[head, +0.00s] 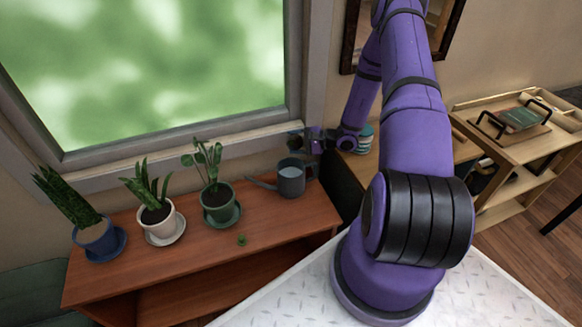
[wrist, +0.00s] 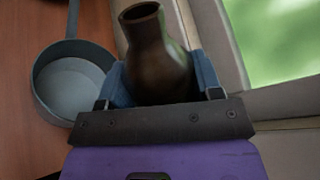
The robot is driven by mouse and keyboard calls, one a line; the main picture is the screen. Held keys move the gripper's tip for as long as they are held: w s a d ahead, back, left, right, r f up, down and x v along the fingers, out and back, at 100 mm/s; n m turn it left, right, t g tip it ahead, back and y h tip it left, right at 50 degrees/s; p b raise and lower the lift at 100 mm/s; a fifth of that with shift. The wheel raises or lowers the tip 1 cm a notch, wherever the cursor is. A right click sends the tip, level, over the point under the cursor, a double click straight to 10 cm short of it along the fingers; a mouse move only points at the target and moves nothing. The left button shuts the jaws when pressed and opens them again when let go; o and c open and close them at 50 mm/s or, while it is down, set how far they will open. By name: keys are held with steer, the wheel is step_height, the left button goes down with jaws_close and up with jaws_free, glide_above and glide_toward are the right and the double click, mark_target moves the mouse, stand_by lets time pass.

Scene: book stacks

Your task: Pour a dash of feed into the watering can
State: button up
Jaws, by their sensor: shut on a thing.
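The grey watering can (head: 291,181) stands on the wooden shelf top, its spout pointing left in the head view. In the wrist view the can (wrist: 75,80) is at the left, open on top, its inside looking plain grey. My gripper (wrist: 160,82) is shut on a dark brown bottle (wrist: 158,55), with a blue finger on each side. The bottle's open neck faces up in the wrist view. In the head view my gripper (head: 312,141) holds the bottle (head: 295,141) above and just behind the can, small and dark. I see no feed flowing.
Potted plants in a blue pot (head: 96,236), a white pot (head: 157,221) and a green pot (head: 217,203) stand left of the can. A small green object (head: 241,240) lies near the front edge. The window frame (head: 180,148) is close behind.

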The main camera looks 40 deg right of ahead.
steer(key=shift+w+d+f+n+h+p, duration=0.1)
steer(key=shift+f+n+h+p, duration=0.2)
steer(key=shift+f+n+p, duration=0.45)
stand_by(1.4)
steer(key=shift+r+n, duration=0.25)
steer(key=shift+n, duration=0.3)
stand_by(2.0)
steer(key=shift+w+d+f+n+t+h, duration=0.25)
steer(key=shift+f+n+t+h, duration=0.15)
steer(key=shift+n+h, duration=0.3)
stand_by(2.6)
